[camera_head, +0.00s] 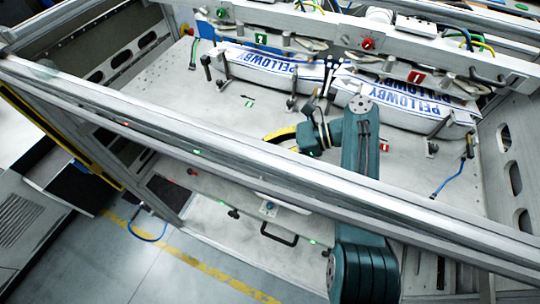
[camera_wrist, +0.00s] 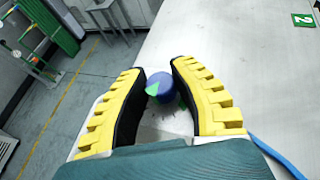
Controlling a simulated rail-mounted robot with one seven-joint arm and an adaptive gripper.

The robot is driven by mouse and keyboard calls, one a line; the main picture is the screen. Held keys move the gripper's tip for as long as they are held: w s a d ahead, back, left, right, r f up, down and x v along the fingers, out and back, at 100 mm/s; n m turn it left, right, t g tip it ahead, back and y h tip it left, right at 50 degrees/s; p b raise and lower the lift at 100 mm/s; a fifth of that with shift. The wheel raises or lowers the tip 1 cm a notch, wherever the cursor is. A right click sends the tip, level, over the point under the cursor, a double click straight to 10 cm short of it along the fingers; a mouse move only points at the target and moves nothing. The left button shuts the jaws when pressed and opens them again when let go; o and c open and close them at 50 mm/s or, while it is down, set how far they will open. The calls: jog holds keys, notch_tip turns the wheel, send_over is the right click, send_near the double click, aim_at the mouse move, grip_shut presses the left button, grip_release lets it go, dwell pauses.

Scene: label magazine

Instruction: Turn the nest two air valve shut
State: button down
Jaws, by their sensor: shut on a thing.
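In the wrist view, a round blue knob (camera_wrist: 162,84) with green parts stands on a pale metal surface; I take it for the air valve. My gripper (camera_wrist: 160,72) has its two yellow, black-lined fingers on either side of this knob, closed on it. A green label with a white 2 (camera_wrist: 302,20) lies on the surface at the upper right. In the head view, my gripper (camera_head: 282,134) is low over the deck, behind the front rail. The valve is hidden there, so I cannot tell its turned position.
Two long PELLOWBY-printed packs (camera_head: 262,72) (camera_head: 402,107) lie in holders along the back of the deck (camera_head: 205,92). A metal rail (camera_head: 180,127) crosses in front. A blue hose (camera_wrist: 275,158) runs close beside my right finger in the wrist view.

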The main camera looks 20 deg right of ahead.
jog(key=shift+f+n+g+b, duration=0.15)
jog(key=shift+n+g+b, duration=0.35)
jog(key=shift+b, duration=0.4)
jog(key=c, duration=0.8)
grip_release()
jog(key=shift+a, duration=0.1)
notch_tip(320, 180, up, 10)
jog(key=shift+r, duration=0.1)
